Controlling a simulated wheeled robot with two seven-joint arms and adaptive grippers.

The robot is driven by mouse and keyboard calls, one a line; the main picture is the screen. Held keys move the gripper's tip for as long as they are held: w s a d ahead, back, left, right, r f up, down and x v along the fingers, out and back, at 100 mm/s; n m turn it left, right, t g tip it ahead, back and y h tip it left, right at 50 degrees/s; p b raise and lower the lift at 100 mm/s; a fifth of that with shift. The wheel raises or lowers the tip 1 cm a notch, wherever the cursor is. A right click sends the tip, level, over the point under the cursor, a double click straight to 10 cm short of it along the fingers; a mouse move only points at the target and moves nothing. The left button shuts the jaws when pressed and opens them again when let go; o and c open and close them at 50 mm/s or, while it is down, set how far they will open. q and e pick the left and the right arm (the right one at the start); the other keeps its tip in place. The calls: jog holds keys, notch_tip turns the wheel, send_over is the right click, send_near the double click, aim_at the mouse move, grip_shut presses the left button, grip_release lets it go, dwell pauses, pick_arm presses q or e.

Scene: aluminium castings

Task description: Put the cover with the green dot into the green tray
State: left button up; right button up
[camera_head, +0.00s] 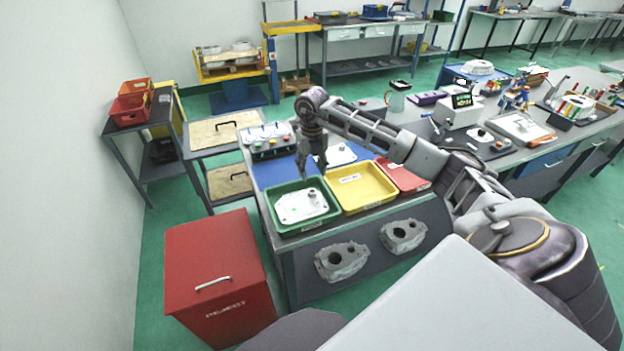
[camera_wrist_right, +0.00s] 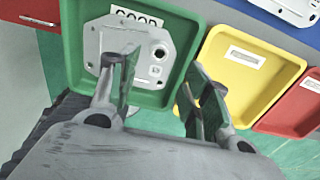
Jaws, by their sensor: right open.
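A light grey cover (camera_head: 300,206) with a small green dot lies flat in the green tray (camera_head: 288,230) at the table's near left corner. The wrist view also shows the cover (camera_wrist_right: 118,40) inside the green tray (camera_wrist_right: 72,45), with a dark round hole; the fingers hide part of its near edge. My right gripper (camera_head: 314,172) points down above the back of the green tray. Its fingers are open and empty in the wrist view (camera_wrist_right: 160,85), apart from the cover. My left gripper is not in view.
A yellow tray (camera_head: 362,207) and a red tray (camera_head: 412,186) stand right of the green one. Another pale cover (camera_head: 343,153) lies on the blue mat (camera_head: 284,174) behind. A red reject bin (camera_head: 215,255) stands left of the table.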

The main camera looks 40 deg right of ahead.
jog(key=shift+r, duration=1.45)
jog(key=shift+d, duration=0.1)
